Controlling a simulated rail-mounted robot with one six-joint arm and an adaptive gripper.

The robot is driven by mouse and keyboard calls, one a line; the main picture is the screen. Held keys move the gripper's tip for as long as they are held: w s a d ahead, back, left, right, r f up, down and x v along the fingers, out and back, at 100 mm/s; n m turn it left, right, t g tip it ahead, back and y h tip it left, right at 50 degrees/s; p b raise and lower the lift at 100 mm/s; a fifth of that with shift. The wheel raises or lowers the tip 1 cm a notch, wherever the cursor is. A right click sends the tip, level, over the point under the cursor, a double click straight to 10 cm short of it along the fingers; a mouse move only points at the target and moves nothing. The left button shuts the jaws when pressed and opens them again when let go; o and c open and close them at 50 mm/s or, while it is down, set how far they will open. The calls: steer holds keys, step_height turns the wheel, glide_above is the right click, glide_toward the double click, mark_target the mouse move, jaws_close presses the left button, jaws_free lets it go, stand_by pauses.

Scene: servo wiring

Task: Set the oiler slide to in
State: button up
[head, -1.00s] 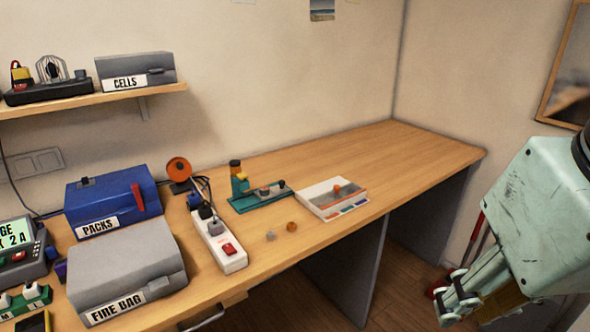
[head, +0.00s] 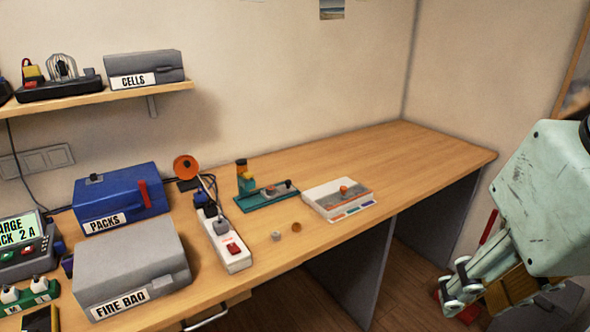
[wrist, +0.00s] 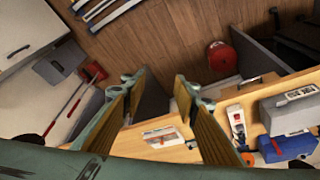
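A teal base carrying an upright bottle-like part with yellow and orange pieces, which looks like the oiler (head: 265,196), stands on the wooden bench. A dark rail with a small grey knob (head: 268,190) lies along the base; I cannot read the slide's position. Right of it is a white tray-like unit (head: 338,200) with an orange knob, also visible in the wrist view (wrist: 163,137). My gripper (head: 460,288) is off the bench's right front, far from the oiler. In the wrist view my gripper (wrist: 160,82) has its fingers apart with nothing between them.
A white power strip (head: 228,247) stands left of the oiler, with two small round parts in front. A blue PACKS box (head: 120,198) and a grey FIRE BAG box (head: 130,268) fill the bench's left. The bench's right end (head: 430,155) is clear.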

steer(key=w+a+r+p, duration=0.2)
steer(key=w+r+p, duration=0.15)
steer(key=w, duration=0.65)
steer(key=w+a+r+m+g+p, duration=0.1)
steer(key=w+a+r+p, duration=0.3)
steer(key=w, duration=0.6)
steer(key=w+r+p, duration=0.3)
steer(key=w+r, duration=0.3)
steer(key=w, duration=0.4)
steer(key=m+g+p, duration=0.3)
steer(key=p, duration=1.4)
glide_above(288, 181)
step_height(288, 181, down, 23)
steer(key=shift+w+f, duration=0.15)
steer(key=shift+f, duration=0.05)
steer(key=shift+f, duration=0.1)
steer(key=shift+f+p, duration=1)
steer(key=shift+f, duration=5.8)
